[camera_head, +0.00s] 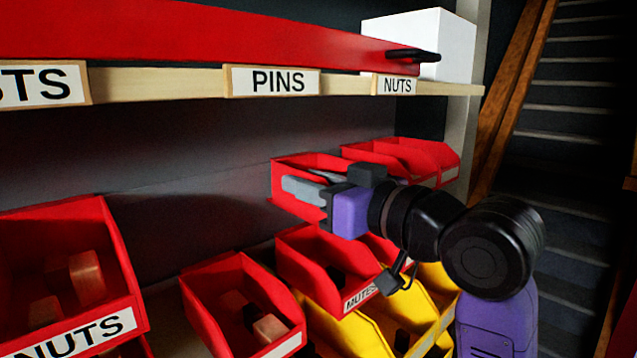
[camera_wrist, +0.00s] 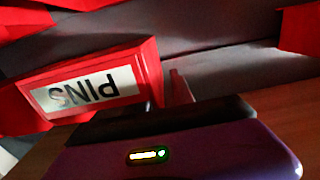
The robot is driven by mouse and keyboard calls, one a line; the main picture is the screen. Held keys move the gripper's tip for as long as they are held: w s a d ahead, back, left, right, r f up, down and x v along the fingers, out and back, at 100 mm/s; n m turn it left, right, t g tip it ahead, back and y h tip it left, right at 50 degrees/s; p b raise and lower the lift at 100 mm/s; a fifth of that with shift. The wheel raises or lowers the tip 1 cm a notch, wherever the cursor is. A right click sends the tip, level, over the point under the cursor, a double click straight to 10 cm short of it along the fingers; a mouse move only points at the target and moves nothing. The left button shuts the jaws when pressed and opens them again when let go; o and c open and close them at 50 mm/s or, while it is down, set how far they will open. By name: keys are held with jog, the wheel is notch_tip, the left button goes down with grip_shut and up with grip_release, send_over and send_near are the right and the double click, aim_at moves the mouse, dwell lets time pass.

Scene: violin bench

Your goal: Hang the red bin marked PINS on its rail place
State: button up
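The red bin marked PINS (camera_wrist: 132,66) shows in the wrist view, tilted, with its white label upside down and close to my gripper. In the head view my gripper (camera_head: 312,186) points left, its grey fingers overlapping a red bin (camera_head: 292,206), likely the same one; its label is not visible there. Whether the fingers are closed on the bin's wall or only beside it cannot be told. The wooden rail (camera_head: 160,84) runs across above, with a PINS label (camera_head: 278,81) at mid-length, between a label ending in STS and a NUTS label.
A red beam (camera_head: 200,38) lies along the rail's top, with a black handle (camera_head: 412,55) at its right end. Below are red bins, including NUTS (camera_head: 115,250) and MUTES (camera_head: 318,262), and yellow bins (camera_head: 345,322). A white box (camera_head: 440,40) stands behind; stairs (camera_head: 570,130) lie right.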

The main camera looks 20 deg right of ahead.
grip_shut()
dwell(3.3)
